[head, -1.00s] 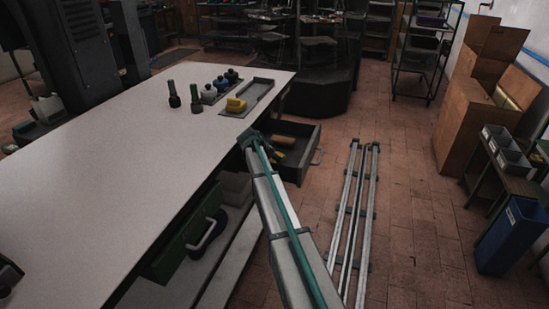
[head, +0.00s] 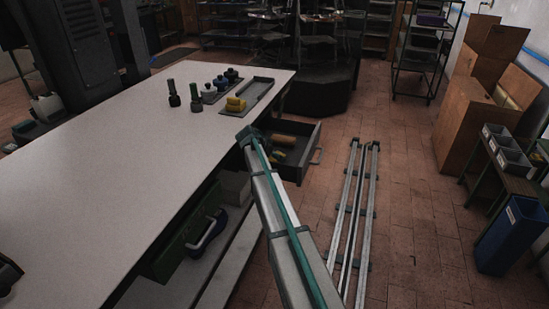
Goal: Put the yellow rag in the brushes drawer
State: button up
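The yellow rag (head: 236,104) is a small folded bundle on a dark flat mat near the far right corner of the white worktable (head: 130,165). An open dark drawer (head: 312,147) sticks out from under the table's right edge. It holds a tan, rounded piece (head: 284,139) at the back and smaller yellowish pieces nearer the front, probably brushes. My arm rises from the lower right, and its visible end is beside the table edge, left of the drawer. My gripper cannot be made out, so its hold is hidden.
A green drawer (head: 185,245) is under the table nearer me. Floor rails (head: 352,210) run right of my arm.

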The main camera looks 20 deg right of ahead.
jog(key=b+v, duration=0.1)
jog(key=v, duration=1)
jog(key=shift+s, duration=0.1)
